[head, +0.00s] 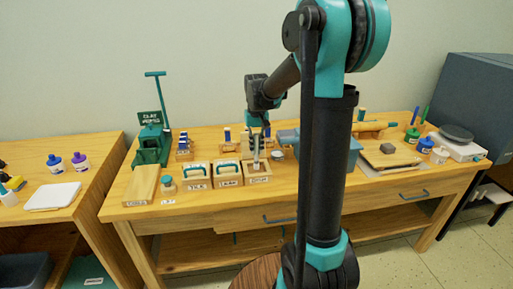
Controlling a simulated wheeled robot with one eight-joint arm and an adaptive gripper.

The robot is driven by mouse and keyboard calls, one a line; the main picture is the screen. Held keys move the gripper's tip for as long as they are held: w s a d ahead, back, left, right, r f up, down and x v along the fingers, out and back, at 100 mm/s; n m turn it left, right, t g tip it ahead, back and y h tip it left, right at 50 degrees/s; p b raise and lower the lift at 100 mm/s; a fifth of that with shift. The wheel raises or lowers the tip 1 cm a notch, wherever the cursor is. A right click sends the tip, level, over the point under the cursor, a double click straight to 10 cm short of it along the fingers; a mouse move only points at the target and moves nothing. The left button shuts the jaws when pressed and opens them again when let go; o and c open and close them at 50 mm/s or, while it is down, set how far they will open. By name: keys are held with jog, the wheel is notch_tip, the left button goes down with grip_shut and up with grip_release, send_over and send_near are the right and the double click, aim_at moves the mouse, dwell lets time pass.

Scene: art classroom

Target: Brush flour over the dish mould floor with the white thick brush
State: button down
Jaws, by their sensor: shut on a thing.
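My gripper (257,137) points down over the rightmost of the three wooden moulds in the front row on the middle table. It is shut on a slim pale thing (256,157) that looks like the white thick brush; its lower end is at or just above the open mould. That mould, apparently the dish mould (258,180), has a white label too small to read surely. Its floor is mostly hidden, so I cannot tell whether flour lies there or whether the bristles touch it.
Two moulds with teal handles (227,182) stand left of it, then a small jar (168,184) and a wooden block (142,186). A green clay press (152,140) stands behind. A blue-grey box (354,150) is to the right, partly behind my arm. Bottles (426,145) and a scale (457,143) stand farther right.

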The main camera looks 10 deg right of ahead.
jog(key=shift+f, duration=0.5)
dwell(0.5)
jog(key=shift+a, duration=0.75)
dwell(0.3)
jog(key=shift+d, duration=0.2)
jog(key=shift+d, duration=0.3)
jog(key=shift+d, duration=0.15)
jog(key=shift+d, duration=0.3)
jog(key=shift+d, duration=0.15)
jog(key=shift+d, duration=0.3)
jog(key=shift+a, duration=0.2)
